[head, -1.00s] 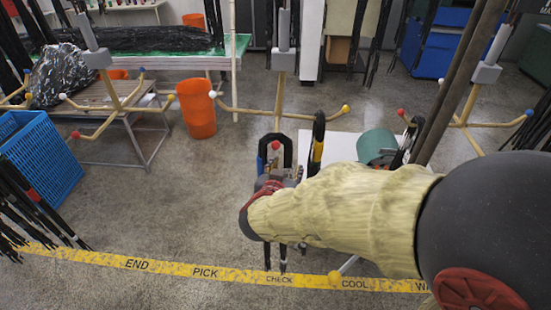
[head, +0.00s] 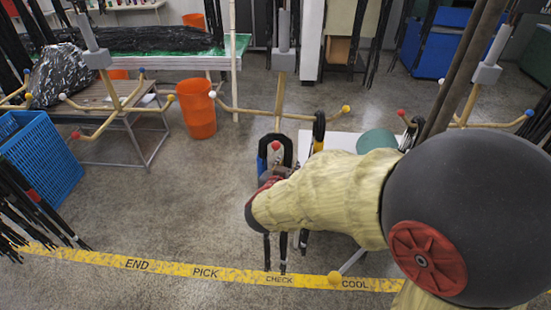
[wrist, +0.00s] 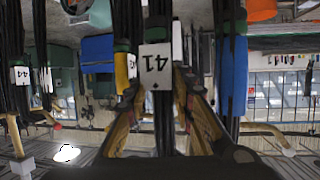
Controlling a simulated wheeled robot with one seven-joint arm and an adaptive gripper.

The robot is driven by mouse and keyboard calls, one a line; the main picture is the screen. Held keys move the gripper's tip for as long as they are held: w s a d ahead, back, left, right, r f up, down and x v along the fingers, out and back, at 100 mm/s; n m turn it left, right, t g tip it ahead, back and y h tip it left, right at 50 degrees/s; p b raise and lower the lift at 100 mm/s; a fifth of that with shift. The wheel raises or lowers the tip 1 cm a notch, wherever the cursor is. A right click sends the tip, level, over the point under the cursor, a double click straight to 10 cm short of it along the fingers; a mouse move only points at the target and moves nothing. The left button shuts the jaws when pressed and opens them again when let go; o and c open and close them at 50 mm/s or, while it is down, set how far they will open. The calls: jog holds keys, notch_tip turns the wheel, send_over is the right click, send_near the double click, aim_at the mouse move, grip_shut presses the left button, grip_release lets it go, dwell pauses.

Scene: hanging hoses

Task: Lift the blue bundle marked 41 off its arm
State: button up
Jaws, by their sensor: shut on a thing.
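The blue bundle marked 41 is a looped black hose bundle. Its top loop (head: 274,142) shows in the head view around the red-tipped arm (head: 275,146) of the middle stand, with a blue band at its left side. In the wrist view, which is upside down, the white tag 41 (wrist: 155,66) faces me on a dark strand between the fingers. My gripper (wrist: 161,100) is shut on this bundle, just beside the tag. In the head view my glove-like sleeve and forearm hide most of the grip. A blue-banded strand (wrist: 232,75) hangs just right of the fingers in the wrist view.
A yellow-banded bundle (head: 318,133) hangs close to the right. A bundle tagged 44 (wrist: 20,75) is at the wrist view's left. A blue crate (head: 40,155), an orange bin (head: 198,108) and a white table lie around. Floor at left-centre is clear.

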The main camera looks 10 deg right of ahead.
grip_shut()
dwell(0.5)
jog(key=shift+r, duration=0.1)
